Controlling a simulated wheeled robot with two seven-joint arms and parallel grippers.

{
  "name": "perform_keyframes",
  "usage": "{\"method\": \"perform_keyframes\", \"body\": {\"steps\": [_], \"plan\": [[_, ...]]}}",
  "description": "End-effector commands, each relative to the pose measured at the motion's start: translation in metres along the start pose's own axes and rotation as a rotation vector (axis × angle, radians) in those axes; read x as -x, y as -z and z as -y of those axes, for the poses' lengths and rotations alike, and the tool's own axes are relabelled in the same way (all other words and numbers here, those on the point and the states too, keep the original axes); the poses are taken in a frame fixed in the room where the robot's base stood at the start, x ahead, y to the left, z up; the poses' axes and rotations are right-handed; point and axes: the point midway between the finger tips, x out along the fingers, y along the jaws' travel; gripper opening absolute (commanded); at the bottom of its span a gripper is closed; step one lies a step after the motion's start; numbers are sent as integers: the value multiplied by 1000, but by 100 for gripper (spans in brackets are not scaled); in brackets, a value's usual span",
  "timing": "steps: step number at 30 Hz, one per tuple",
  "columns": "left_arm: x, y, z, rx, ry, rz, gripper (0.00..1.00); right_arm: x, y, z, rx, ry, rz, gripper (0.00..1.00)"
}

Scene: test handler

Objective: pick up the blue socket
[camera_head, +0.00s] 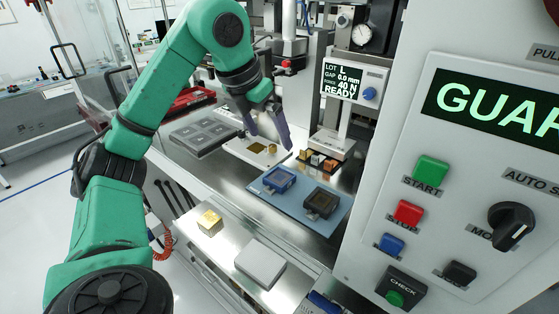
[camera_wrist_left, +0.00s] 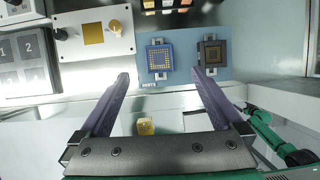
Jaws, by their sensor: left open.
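The blue socket (camera_head: 279,180) is a square blue frame on the left part of a light blue mat (camera_head: 297,215). My left gripper (camera_head: 268,134) is open and empty, above and behind the blue socket in the head view. In the left wrist view its two fingers (camera_wrist_left: 161,75) are wide apart. My right gripper is not in view.
A white plate with a gold square (camera_head: 257,147) and a grey numbered tray (camera_head: 203,136) lie left of the mat. A gold block (camera_head: 210,221) and a white pad (camera_head: 260,263) sit on the front ledge. A control panel (camera_head: 455,190) stands close on the right.

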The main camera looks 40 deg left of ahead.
Motion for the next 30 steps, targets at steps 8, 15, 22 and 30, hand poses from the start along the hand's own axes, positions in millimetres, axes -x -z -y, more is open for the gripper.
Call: {"method": "perform_keyframes", "body": {"steps": [8,15,22,30], "plan": [[-54,4,-7,-1,-41,-11,100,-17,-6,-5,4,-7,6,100],[-93,2,-9,0,-37,-4,100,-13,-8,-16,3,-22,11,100],[-132,4,-15,1,-35,-5,100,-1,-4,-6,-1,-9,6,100],[-143,4,-15,0,-34,1,100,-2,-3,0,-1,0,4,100]]}}
